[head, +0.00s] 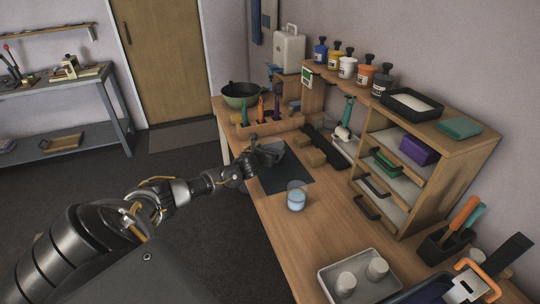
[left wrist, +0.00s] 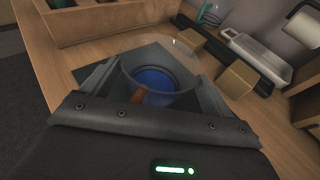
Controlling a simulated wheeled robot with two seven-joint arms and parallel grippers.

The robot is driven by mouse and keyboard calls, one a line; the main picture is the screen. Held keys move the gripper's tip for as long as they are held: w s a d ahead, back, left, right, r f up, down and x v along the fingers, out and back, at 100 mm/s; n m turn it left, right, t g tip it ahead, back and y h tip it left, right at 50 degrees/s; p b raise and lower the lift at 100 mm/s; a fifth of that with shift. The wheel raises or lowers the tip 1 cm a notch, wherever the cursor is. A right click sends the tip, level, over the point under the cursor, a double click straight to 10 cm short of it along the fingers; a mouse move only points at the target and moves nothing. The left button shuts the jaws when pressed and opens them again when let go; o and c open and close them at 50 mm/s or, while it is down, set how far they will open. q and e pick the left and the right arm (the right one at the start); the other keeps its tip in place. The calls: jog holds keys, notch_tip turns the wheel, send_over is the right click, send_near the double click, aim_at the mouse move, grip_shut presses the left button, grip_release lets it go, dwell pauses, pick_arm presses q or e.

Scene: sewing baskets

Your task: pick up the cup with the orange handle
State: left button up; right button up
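In the left wrist view a clear cup (left wrist: 166,74) with a blue bottom and a brown-orange handle (left wrist: 138,95) is between the spread fingers of my left gripper (left wrist: 160,88). The handle points toward my palm. I cannot tell whether the fingers press on the cup or only stand around it. In the head view my left gripper (head: 272,153) is over the dark mat (head: 286,180), and the handle is hidden there. A second clear cup (head: 296,197) with pale blue in it stands at the mat's front edge; I see no handle on it. My right gripper is not in view.
A wooden rack (head: 268,127) with coloured tools and a green bowl (head: 240,95) are behind the gripper. Wooden blocks (head: 310,157) lie to its right. A drawer cabinet (head: 400,183) stands on the right. A grey tray (head: 328,283) with white cups is at the front.

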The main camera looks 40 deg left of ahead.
pick_arm(q)
jog(key=c, duration=0.3)
jog(key=shift+c, duration=0.2)
jog(key=shift+r, duration=0.15)
